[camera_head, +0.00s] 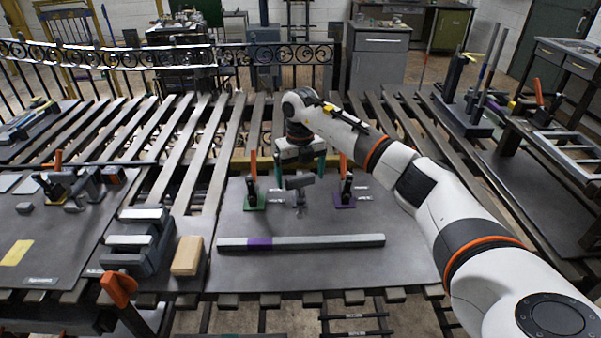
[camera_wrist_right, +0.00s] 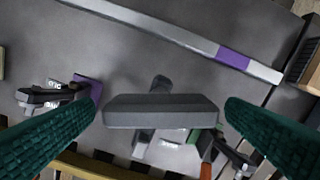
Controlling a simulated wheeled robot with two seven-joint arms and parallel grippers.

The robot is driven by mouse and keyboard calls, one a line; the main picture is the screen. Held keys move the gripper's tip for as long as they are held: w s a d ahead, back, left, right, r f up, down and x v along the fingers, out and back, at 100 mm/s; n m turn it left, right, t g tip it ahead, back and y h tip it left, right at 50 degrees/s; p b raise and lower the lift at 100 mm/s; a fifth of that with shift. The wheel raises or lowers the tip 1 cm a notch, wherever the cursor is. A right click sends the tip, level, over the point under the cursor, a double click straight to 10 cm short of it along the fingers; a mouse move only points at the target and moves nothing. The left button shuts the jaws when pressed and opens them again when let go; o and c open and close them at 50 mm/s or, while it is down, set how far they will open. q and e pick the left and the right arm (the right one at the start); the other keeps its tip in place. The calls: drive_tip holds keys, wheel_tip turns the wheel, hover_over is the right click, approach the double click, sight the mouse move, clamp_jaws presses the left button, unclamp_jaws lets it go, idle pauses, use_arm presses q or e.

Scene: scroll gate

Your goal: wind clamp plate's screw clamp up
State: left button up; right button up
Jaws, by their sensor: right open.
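The screw clamp (camera_head: 299,197) stands on the dark grey clamp plate (camera_head: 400,262), between a green-based toggle clamp (camera_head: 253,196) and a purple-based toggle clamp (camera_head: 345,192). Its grey bar-shaped top (camera_wrist_right: 160,111) shows in the right wrist view, lying across the gap between my green fingers. My right gripper (camera_head: 299,168) is open above the screw clamp, with one finger toward each end of the bar. I see a gap between the bar and each finger in the wrist view. The clamp's lower part is partly hidden under the bar there. My left gripper is out of view.
A long grey bar with a purple band (camera_head: 330,241) lies across the front of the plate. Grey blocks and a tan block (camera_head: 187,256) stand to the left. The toggle clamps' upright orange handles flank my right gripper. An iron scroll fence (camera_head: 120,55) is behind.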

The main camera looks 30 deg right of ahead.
drive_tip(key=shift+f, duration=0.6)
drive_tip(key=c, duration=1)
drive_tip(key=shift+n, duration=0.5)
